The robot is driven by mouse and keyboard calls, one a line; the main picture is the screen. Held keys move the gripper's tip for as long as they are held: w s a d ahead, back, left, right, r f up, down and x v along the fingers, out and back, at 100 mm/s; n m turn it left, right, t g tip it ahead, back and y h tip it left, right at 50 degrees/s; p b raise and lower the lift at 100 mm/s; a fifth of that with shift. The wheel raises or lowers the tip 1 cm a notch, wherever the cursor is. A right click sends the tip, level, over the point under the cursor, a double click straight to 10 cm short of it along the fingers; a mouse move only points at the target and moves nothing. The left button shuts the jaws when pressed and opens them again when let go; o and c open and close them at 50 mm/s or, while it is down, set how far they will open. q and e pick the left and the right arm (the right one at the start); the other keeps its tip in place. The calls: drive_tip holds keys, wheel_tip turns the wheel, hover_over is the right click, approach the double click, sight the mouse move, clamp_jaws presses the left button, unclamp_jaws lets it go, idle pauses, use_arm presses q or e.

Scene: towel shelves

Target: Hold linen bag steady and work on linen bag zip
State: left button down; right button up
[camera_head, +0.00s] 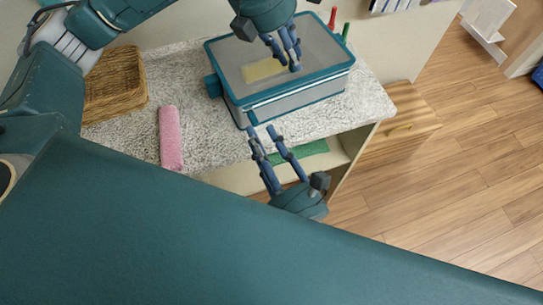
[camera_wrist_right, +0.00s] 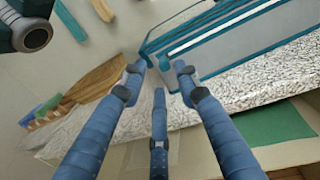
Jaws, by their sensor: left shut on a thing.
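The linen bag (camera_head: 245,60) is a grey box-shaped bag with teal edges on the speckled shelf top, a yellowish patch showing through its top. Its side also shows in the right wrist view (camera_wrist_right: 250,48). The zip (camera_head: 300,92) runs as a pale line along the near side. A small teal zip pull (camera_head: 252,118) hangs at the near left corner. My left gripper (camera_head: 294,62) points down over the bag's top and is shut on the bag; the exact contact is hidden. My right gripper (camera_head: 262,130) is open, its fingertips around or just short of the pull (camera_wrist_right: 165,64).
A wicker basket (camera_head: 115,85) and a rolled pink towel (camera_head: 170,138) lie left of the bag on the shelf top (camera_head: 215,150). A red bottle (camera_head: 332,17) and a green one (camera_head: 346,31) stand behind. A green towel (camera_head: 312,148) lies on the lower shelf.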

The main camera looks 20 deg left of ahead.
drive_tip(key=v, duration=0.5)
drive_tip(key=shift+s+d, duration=0.25)
drive_tip(key=shift+s, duration=0.05)
use_arm(q)
drive_tip(key=c, duration=1.5)
unclamp_jaws()
